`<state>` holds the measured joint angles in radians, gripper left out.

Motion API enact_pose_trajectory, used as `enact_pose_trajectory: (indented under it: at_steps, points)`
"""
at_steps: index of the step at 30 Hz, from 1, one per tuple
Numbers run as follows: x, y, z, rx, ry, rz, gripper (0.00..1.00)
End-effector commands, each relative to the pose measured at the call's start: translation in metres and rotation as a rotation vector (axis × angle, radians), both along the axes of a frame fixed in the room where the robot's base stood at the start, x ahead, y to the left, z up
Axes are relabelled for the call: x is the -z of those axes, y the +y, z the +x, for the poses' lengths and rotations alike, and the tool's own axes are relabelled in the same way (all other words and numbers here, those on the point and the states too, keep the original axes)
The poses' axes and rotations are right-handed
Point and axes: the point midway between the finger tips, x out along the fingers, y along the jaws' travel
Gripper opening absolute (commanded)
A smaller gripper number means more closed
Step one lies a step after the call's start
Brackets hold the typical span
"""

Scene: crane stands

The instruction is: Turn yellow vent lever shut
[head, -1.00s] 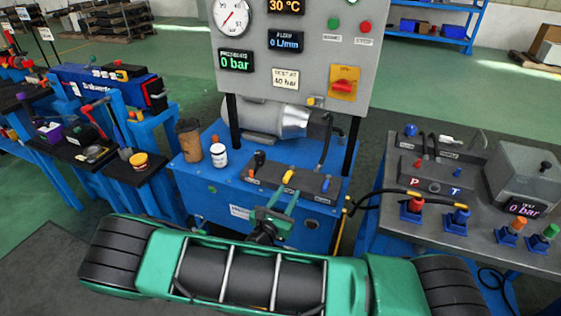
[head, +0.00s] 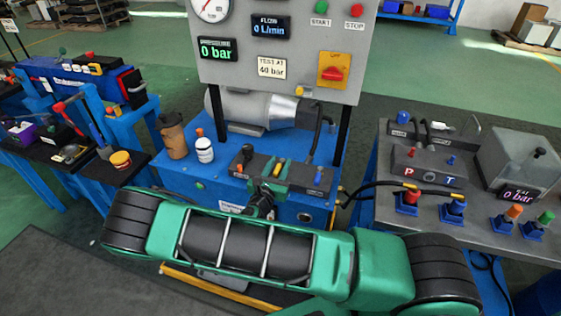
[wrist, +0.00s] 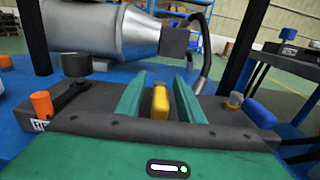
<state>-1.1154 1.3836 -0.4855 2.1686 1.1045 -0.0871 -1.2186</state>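The yellow vent lever (head: 278,168) stands on the dark valve block on top of the blue power unit. In the wrist view the yellow lever (wrist: 160,101) is in the middle, between the two green fingers of my gripper (wrist: 160,85). Visible gaps remain on both sides, so the gripper is open around it and not closed on it. In the head view my gripper (head: 268,187) is at the block's front, partly covering the lever's lower part.
A black knob (head: 246,152) is left of the lever and a blue lever (head: 318,177) right. A white bottle (head: 204,150) and brown cup (head: 173,136) stand to the left. The grey gauge panel (head: 288,75) rises behind. A hose bench (head: 440,200) is at right.

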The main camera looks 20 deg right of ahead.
Motion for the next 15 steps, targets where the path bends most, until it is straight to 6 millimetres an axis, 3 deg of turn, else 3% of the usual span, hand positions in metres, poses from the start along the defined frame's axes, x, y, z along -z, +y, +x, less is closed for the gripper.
enact_pose_trajectory:
  at_steps: [6,15]
  points:
    - [0.0,-0.01,0.014,0.0,0.001,-0.001,0.34]
    - [0.0,-0.012,0.016,-0.001,0.0,0.0,0.34]
